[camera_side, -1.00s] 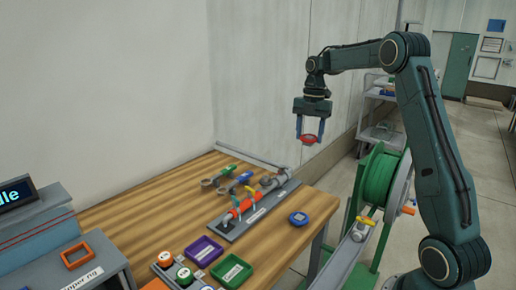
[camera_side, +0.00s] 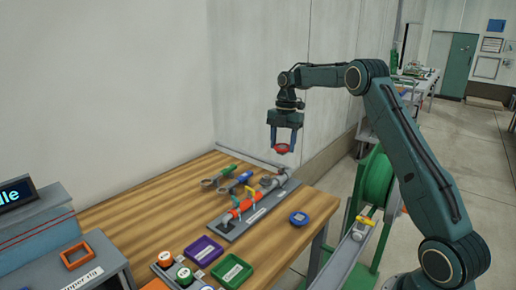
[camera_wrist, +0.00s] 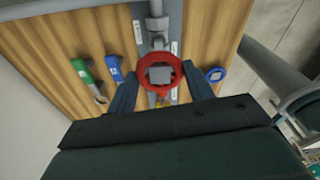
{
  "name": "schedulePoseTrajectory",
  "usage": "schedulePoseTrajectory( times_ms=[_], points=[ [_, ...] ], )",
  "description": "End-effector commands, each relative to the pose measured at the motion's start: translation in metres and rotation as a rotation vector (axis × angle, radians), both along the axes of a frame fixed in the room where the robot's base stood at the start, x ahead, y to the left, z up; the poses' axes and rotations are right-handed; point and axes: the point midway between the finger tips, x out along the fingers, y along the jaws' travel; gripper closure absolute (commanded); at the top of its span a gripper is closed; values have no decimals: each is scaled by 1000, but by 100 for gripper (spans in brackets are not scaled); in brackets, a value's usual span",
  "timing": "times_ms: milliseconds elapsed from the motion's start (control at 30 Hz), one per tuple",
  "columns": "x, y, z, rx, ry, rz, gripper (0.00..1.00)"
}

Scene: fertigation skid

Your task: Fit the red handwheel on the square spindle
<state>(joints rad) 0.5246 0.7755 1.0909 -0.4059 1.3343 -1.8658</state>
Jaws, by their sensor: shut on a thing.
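The red handwheel (camera_side: 283,148) is between the two fingers of my gripper (camera_side: 284,146), which is shut on it, above the back right part of the bench. In the wrist view the red handwheel (camera_wrist: 141,74) shows as a red ring with a grey square middle, between the blue-grey fingers. The pipe assembly (camera_side: 250,207) lies on a grey plate below, with a red section, grey fittings and yellow and green handles. The handwheel is well above it and apart from it. I cannot make out the square spindle; in the wrist view the handwheel covers part of the pipe.
Green and blue-handled tools (camera_side: 239,181) lie left of the pipe. A round blue gauge (camera_side: 299,218) lies to its right. Purple (camera_side: 204,250) and green (camera_side: 231,271) trays stand at the front. A green hose reel (camera_side: 377,185) stands right of the bench.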

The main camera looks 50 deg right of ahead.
Motion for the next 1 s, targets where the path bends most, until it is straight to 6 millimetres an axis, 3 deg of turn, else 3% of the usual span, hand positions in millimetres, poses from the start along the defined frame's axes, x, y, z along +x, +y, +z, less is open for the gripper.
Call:
schedulePoseTrajectory(
  times_ms=[1000],
  points=[
    [0, 0, -43, 0, 0, 1, 70]
  ],
)
